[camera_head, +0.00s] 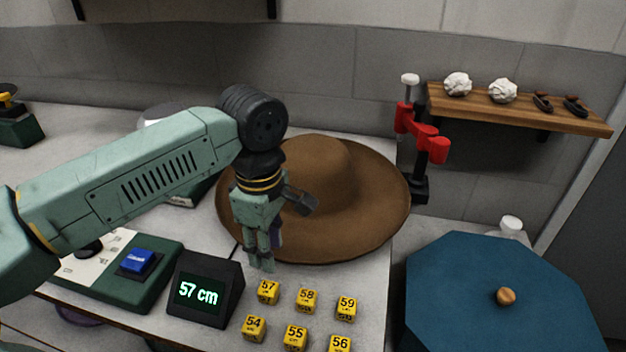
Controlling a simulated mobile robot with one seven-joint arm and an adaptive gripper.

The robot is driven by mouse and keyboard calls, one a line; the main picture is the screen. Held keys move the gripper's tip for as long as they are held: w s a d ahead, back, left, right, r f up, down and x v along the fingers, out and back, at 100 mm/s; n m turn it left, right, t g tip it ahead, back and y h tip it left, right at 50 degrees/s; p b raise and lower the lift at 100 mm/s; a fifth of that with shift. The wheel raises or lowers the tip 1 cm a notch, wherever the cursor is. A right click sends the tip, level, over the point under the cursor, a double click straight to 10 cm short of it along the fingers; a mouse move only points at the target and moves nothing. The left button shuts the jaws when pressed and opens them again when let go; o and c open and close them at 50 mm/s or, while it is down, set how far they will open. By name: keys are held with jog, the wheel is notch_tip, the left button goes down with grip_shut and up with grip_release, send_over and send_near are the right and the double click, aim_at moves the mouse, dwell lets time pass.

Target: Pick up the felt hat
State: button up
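The felt hat (350,200) is brown, with a wide brim and a rounded crown, and lies on the pale worktop right of centre. My gripper (262,262) points down in front of the hat's left front brim and hides part of it. Its fingers look close together, but I cannot tell whether they are open or shut, or whether they touch the brim.
A black display (200,291) reads 57 cm, beside a green base with a blue button (136,261). Several yellow numbered blocks (307,300) sit in front. A red clamp (421,138) stands behind right. A blue octagonal lid (485,285) fills the lower right. A wooden shelf (520,117) hangs behind.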

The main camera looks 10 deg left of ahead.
jog(key=shift+c, duration=0.5)
grip_shut()
jog(key=shift+r, duration=0.15)
notch_tip(320, 180, up, 18)
jog(key=p, duration=0.5)
jog(key=shift+p, duration=0.3)
jog(key=c, duration=0.6)
grip_release()
grip_shut()
